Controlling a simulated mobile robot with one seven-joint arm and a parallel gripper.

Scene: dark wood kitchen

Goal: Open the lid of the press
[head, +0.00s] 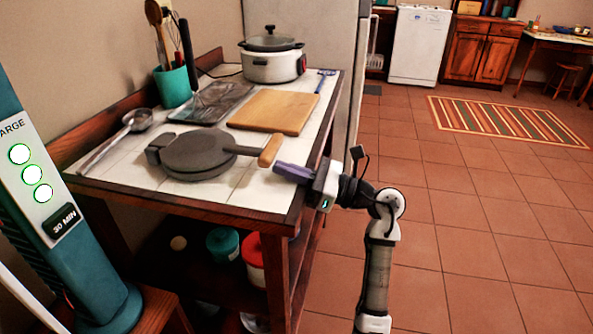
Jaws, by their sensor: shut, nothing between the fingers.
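The press (198,154) is a dark grey round iron with a hinge block at its left. It lies on the white tiled top of the wooden counter, and its lid looks closed. Its wooden-tipped handle (271,150) points right, towards the counter edge. My gripper (278,168) has purple fingers that are shut and empty. It reaches in from the right over the counter edge, its tips just below the wooden handle tip in the picture. Whether the fingertips touch the handle or the counter, I cannot tell.
A cutting board (274,111), a dark tray (211,103) and a ladle (137,121) lie around the press. A teal utensil pot (173,86) and a white cooker (272,66) stand behind. A teal appliance (92,265) is at front left. The tiled floor (450,220) at right is clear.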

